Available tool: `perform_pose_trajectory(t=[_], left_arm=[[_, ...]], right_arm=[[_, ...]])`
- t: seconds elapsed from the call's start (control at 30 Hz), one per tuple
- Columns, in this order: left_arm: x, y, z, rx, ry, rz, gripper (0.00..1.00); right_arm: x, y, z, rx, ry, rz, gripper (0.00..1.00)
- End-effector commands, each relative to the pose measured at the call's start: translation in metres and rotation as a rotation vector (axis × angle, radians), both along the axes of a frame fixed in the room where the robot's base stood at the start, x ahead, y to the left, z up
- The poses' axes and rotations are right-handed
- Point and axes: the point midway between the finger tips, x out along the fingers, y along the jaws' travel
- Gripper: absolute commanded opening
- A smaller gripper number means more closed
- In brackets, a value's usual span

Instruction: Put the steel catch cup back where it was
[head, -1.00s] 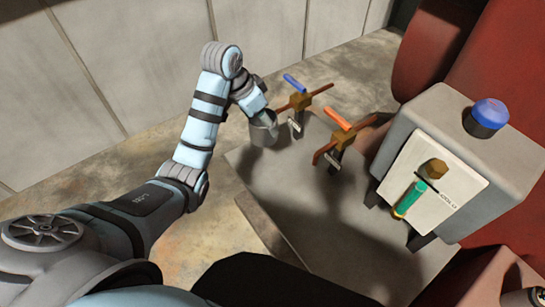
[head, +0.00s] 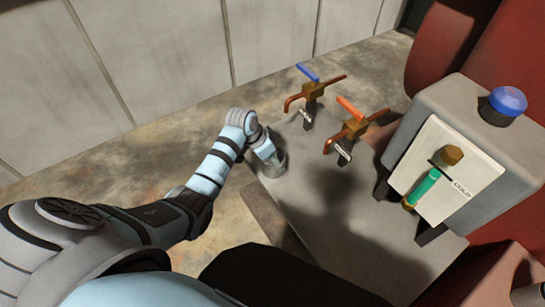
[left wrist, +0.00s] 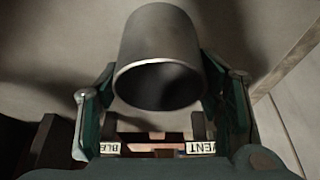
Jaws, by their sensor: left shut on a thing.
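The steel catch cup (head: 274,167) is a grey open-topped cylinder at the left edge of the grey plate (head: 330,235). My left gripper (head: 268,152) is shut on it. In the left wrist view the cup (left wrist: 160,60) sits between the two green fingers of the gripper (left wrist: 162,95), its dark mouth showing. The cup appears low over or on the plate; I cannot tell if its base touches. The gripper's fingertips are mostly hidden in the head view. My right gripper is not in view.
A blue-lever valve (head: 312,90) and an orange-lever valve (head: 355,125) stand behind and right of the cup. Bare plate lies in front of the valves.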

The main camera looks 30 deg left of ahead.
Motion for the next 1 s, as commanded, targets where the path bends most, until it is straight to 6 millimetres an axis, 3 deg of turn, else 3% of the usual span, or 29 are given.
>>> perform_pose_trajectory(t=[0.13,0.17,0.3,0.67,0.77,1.0], left_arm=[[0.000,0.000,-0.002,-0.001,-0.001,0.000,0.26],[0.000,0.000,-0.003,0.000,0.000,0.000,0.62],[0.000,0.000,-0.002,0.000,0.000,0.000,0.81],[0.000,0.000,0.003,0.000,0.000,0.000,0.81],[-0.004,0.003,0.015,0.001,-0.002,-0.001,0.81],[-0.023,0.014,0.069,0.002,-0.004,-0.001,0.81]], right_arm=[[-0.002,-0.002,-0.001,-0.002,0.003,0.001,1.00],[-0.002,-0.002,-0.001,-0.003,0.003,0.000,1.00],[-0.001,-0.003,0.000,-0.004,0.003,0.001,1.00],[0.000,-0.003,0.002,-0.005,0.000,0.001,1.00],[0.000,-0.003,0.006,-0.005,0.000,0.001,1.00],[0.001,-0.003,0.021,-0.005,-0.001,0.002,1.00]])
